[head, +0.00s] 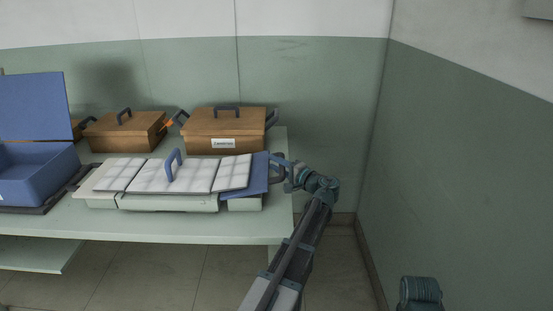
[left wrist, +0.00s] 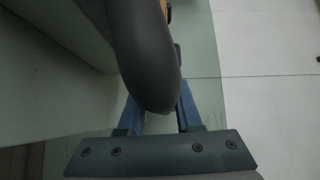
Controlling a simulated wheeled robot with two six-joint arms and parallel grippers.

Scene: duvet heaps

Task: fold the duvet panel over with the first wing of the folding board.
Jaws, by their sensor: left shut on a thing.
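The white quilted duvet panel (head: 172,176) lies across the low folding board (head: 170,202) on the table, with creases or seams dividing it into three parts. A blue wing (head: 258,176) shows at the board's right end, beside and partly under the panel's right part, and looks slightly tilted. A blue loop handle (head: 173,160) stands near the middle of the board. My left gripper (head: 277,164) is at the blue wing's right edge. In the left wrist view its blue fingers are shut on a rounded dark grip (left wrist: 150,60), which hides the fingertips. My right gripper is out of view.
Two brown lidded boxes (head: 124,133) (head: 225,132) stand behind the board, the right one labelled. An open blue box (head: 38,178) is at left. The table (head: 135,226) ends just right of the board; a green wall (head: 460,185) is farther right.

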